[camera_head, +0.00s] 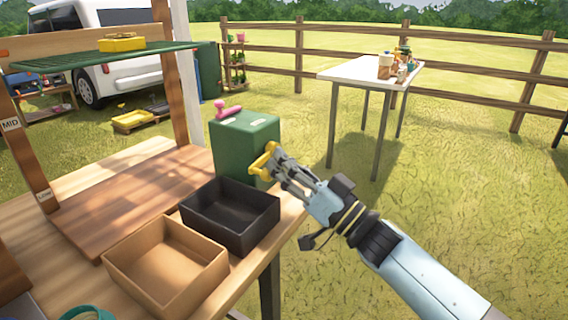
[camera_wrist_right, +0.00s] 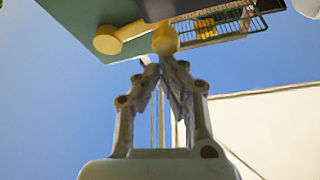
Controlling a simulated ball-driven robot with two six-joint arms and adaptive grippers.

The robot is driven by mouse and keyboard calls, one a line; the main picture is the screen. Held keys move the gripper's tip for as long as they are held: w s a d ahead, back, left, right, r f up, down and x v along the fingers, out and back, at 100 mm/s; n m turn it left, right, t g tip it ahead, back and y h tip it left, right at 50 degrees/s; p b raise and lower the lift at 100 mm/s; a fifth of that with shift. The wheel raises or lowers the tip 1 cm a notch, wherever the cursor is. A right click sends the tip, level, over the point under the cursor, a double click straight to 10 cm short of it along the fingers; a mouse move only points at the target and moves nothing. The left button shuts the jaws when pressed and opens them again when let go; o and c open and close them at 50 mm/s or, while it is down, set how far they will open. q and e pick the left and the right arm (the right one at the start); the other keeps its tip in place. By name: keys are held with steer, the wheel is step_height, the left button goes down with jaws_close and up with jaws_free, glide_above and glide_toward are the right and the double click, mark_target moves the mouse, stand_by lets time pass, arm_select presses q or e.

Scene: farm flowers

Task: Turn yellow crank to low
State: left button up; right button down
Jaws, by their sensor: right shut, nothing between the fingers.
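The yellow crank (camera_head: 264,160) is mounted on the front face of a green box (camera_head: 242,137) at the back right corner of the wooden workbench. My right gripper (camera_head: 272,163) comes in from the lower right with its fingertips at the crank. In the right wrist view the gripper (camera_wrist_right: 163,64) is shut, with its tips just below the round yellow knob (camera_wrist_right: 165,39) of the crank. Whether they touch the knob is unclear. The crank's round hub shows to the left of the knob. My left gripper is not in view.
A pink handle (camera_head: 229,112) sits on top of the green box. A black tray (camera_head: 230,214) and a cardboard tray (camera_head: 167,265) stand on the bench in front of it. A wooden shelf frame with a green rack (camera_head: 100,57) stands at left.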

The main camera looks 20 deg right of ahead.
steer(key=shift+f, duration=0.15)
steer(key=shift+f+n+g+y+b, duration=0.35)
steer(key=shift+f+n+y+b, duration=0.15)
steer(key=shift+n, duration=0.6)
steer(key=shift+f+n+g+y+b, duration=0.35)
steer(key=shift+n+y+b, duration=0.15)
steer(key=shift+n, duration=0.6)
steer(key=n, duration=0.1)
steer(key=f+n+g+y+b, duration=0.1)
steer(key=shift+n, duration=0.4)
steer(key=shift+f, duration=0.25)
